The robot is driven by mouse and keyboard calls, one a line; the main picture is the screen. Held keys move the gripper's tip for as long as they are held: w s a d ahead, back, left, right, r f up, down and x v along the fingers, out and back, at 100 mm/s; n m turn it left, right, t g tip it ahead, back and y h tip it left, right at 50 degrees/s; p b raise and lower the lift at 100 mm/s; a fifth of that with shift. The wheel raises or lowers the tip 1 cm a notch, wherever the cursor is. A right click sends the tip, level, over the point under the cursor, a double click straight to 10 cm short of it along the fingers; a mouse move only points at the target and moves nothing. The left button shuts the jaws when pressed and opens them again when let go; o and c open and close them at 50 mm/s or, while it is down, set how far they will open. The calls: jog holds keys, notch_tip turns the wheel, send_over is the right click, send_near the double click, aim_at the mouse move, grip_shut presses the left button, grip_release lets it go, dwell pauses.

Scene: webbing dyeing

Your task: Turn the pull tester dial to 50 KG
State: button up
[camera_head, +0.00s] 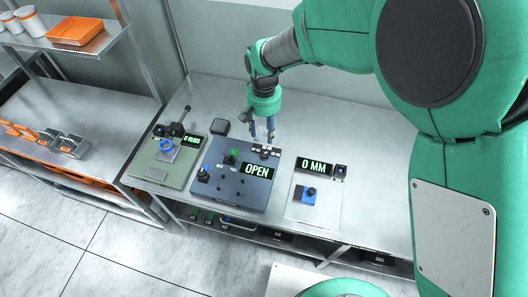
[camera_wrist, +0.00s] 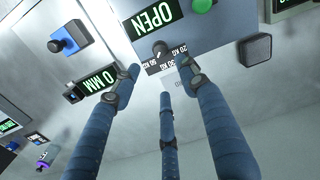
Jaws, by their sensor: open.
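The pull tester is a dark blue-grey panel (camera_head: 232,176) in the middle of the bench, with a display (camera_head: 257,171) reading OPEN. Its dial is a small black knob (camera_wrist: 161,49) at the panel's far edge, with KG labels (camera_wrist: 165,60) around it, including 50 KG, 30 KG and 20 KG. I cannot tell which label it points at. My gripper (camera_head: 261,138) hangs above that edge, pointing down. In the wrist view its blue fingers (camera_wrist: 158,74) are spread, with the dial between and beyond the tips. The fingers look empty; contact with the dial cannot be told.
A green-grey device (camera_head: 165,162) with a lever and a 0 RUBS display is left of the panel. A pale plate (camera_head: 314,203) with a blue knob and a 0 MM display is to the right. A small dark box (camera_head: 220,127) sits behind. The panel's green button (camera_wrist: 202,5) is near the dial.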

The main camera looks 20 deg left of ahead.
aim_at(264, 154)
notch_tip(264, 154, down, 14)
jog(key=shift+r+b, duration=0.2)
jog(key=shift+b, duration=0.7)
jog(key=shift+c, duration=0.5)
